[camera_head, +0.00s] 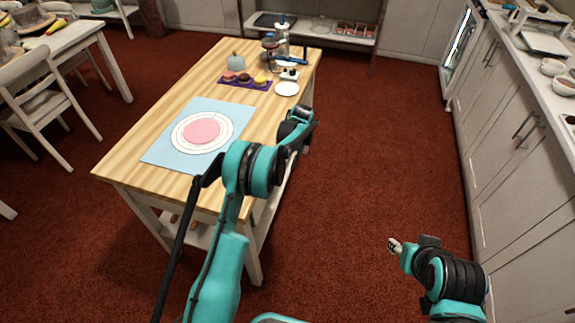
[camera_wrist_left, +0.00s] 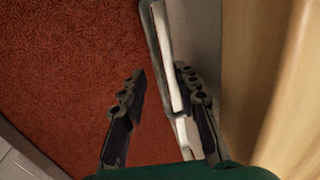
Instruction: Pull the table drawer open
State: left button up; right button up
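The wooden-topped table (camera_head: 130,150) with white legs stands left of centre in the head view. My left gripper (camera_head: 301,122) is at the table's right side, below the top's edge. In the left wrist view, the left gripper (camera_wrist_left: 165,95) is open. A pale handle bar (camera_wrist_left: 165,55) runs between its two fingers, nearer the right finger, which sits by the grey drawer front (camera_wrist_left: 201,35). I cannot tell whether a finger touches the bar. The drawer front is hidden in the head view. My right gripper (camera_head: 396,246) is over the floor at lower right, far from the table; its fingers are unclear.
On the table are a blue mat (camera_head: 165,150) with a pink-centred round board (camera_head: 203,131), a purple tray (camera_head: 235,84) of small cakes, and a white plate (camera_head: 287,89). Cabinets (camera_head: 510,150) line the right. Red floor (camera_head: 370,170) is free between the table and cabinets.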

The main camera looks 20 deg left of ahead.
pick_arm(q)
jog(key=shift+f, duration=0.1)
grip_shut()
jog(key=shift+d, duration=0.1)
